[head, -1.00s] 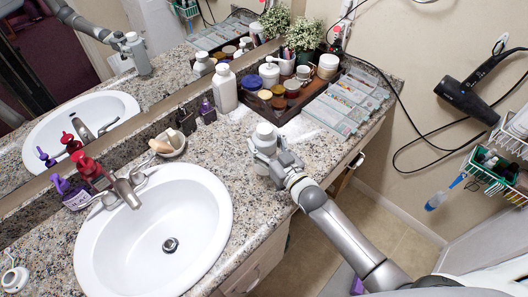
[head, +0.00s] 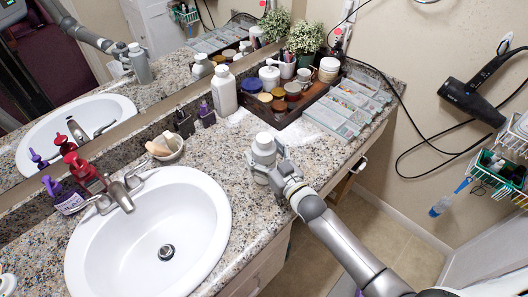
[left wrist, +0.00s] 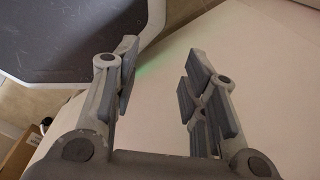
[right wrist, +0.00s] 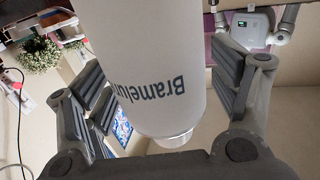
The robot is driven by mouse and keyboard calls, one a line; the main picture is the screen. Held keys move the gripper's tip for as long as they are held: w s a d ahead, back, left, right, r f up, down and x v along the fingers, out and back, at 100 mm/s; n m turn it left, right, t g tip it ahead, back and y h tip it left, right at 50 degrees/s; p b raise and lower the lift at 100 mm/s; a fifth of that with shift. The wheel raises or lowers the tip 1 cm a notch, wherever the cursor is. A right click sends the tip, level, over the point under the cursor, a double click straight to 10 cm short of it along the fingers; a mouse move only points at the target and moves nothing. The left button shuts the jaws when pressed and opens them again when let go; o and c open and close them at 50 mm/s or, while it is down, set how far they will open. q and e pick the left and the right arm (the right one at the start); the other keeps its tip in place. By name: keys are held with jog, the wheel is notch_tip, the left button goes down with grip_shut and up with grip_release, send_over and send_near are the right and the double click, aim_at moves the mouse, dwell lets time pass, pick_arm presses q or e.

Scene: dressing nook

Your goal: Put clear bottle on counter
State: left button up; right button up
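A pale bottle with a white cap (head: 264,141) stands upright on the granite counter (head: 225,150), right of the sink. In the right wrist view the whitish bottle (right wrist: 155,65), lettered "Bramelun", fills the space between the fingers. My right gripper (head: 272,162) is around it with its fingers spread, close to the bottle's sides; I cannot tell whether a finger touches. Its lower body is partly hidden by the gripper. My left gripper (left wrist: 155,85) is open and empty, away from the counter; it is outside the head view.
A white sink (head: 148,225) takes up the left. Pump bottles (head: 82,172) and a soap dish (head: 165,148) stand behind it. Another white bottle (head: 224,90), a dark tray (head: 285,115) of jars and a clear organizer (head: 345,105) stand at the back. A hair dryer (head: 470,98) hangs right.

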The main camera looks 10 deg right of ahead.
jog(key=shift+r, duration=0.25)
jog(key=p+v, duration=0.5)
jog(key=v, duration=0.7)
jog(key=shift+a+f, duration=0.1)
jog(key=shift+f, duration=0.05)
